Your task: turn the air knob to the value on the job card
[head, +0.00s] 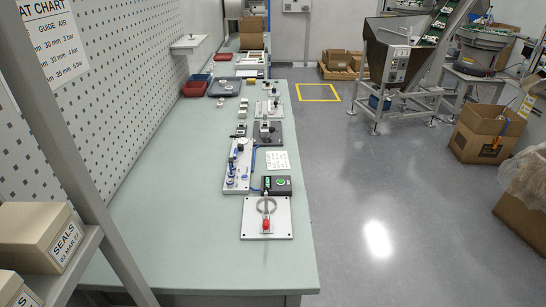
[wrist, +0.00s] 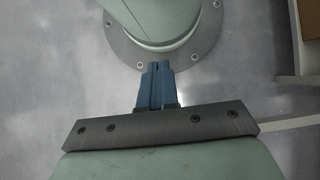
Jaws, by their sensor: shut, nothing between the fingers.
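A light panel (head: 238,168) with a round gauge, small dark and blue fittings and blue tubing lies on the green bench in the head view. The air knob is too small to tell apart from the other fittings on it. A white printed card (head: 277,161), likely the job card, lies just right of the panel; its text is unreadable. My gripper (wrist: 157,66) shows only in the wrist view. Its blue fingers are shut together with nothing between them. The grey floor is behind them, and neither panel nor card shows in that view.
A black box with a green button (head: 277,184) and a plate with a red-tipped lever (head: 267,230) are at the panel's near right. Small fixtures (head: 268,131) stand beyond. A wall chart (head: 52,42) is partly cut off. The bench's near left (head: 170,220) is clear.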

